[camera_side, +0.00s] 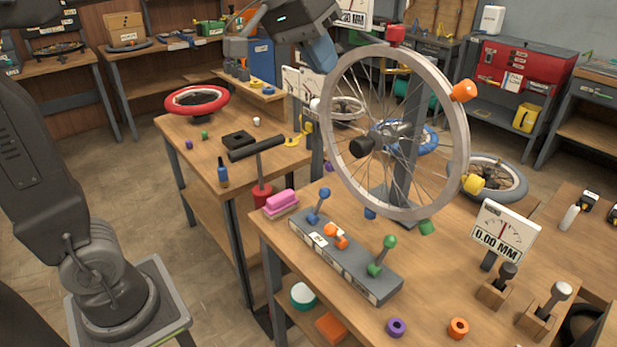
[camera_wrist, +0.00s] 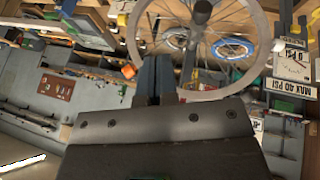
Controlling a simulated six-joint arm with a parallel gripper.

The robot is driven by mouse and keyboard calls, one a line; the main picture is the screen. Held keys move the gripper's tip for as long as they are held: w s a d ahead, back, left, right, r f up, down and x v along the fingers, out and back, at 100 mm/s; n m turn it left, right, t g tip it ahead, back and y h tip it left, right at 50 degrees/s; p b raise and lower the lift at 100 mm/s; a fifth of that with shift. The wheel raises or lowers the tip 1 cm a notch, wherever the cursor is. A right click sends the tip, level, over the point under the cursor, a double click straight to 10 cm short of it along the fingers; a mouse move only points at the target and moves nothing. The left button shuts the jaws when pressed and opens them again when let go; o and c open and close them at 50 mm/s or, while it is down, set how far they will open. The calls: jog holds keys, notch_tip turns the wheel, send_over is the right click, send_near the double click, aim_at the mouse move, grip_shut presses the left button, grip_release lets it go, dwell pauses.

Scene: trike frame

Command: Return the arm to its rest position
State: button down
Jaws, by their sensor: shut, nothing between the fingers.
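My gripper (camera_side: 321,54) is at the top of the side view, shut and empty. Its blue-grey fingertips point down, close beside the upper left rim of a spoked wheel (camera_side: 462,130); I cannot tell whether they touch it. In the wrist view the shut fingers (camera_wrist: 157,66) point toward the wheel (camera_wrist: 134,35), with nothing seen between them. The wheel stands upright on a grey post (camera_side: 402,185), with coloured clips around its rim.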

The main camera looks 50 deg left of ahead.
jog(key=s+a+f+m+y, duration=0.1)
jog(key=s+a+f+y, duration=0.1)
jog(key=s+f, duration=1.4)
jog(key=shift+s+a+f+m+t+y, duration=0.15)
jog(key=shift+s+a+m+t+y, duration=0.2)
jog(key=shift+s+a, duration=0.4)
jog(key=shift+w+a, duration=0.15)
jog(key=shift+w, duration=0.05)
jog(key=w+a+r+n+g+h, duration=0.15)
jog(key=w+r+h, duration=0.25)
jog(key=w+r, duration=0.5)
jog(key=w+r+n+g+h, duration=0.1)
jog(key=w+r+n+h, duration=0.35)
jog(key=w, duration=0.85)
jog(key=w+a+r+m+t+h, duration=0.1)
jog(key=w+a+r+m+h, duration=0.25)
jog(key=w+a+h, duration=1)
jog(key=d+y, duration=0.1)
jog(key=d, duration=0.2)
jog(key=w+d+y, duration=0.1)
jog(key=d+y, duration=0.1)
jog(key=d, duration=0.2)
jog(key=w+d+y, duration=0.1)
jog(key=d, duration=0.3)
jog(key=shift+r+y, duration=0.25)
jog(key=shift+y, duration=0.1)
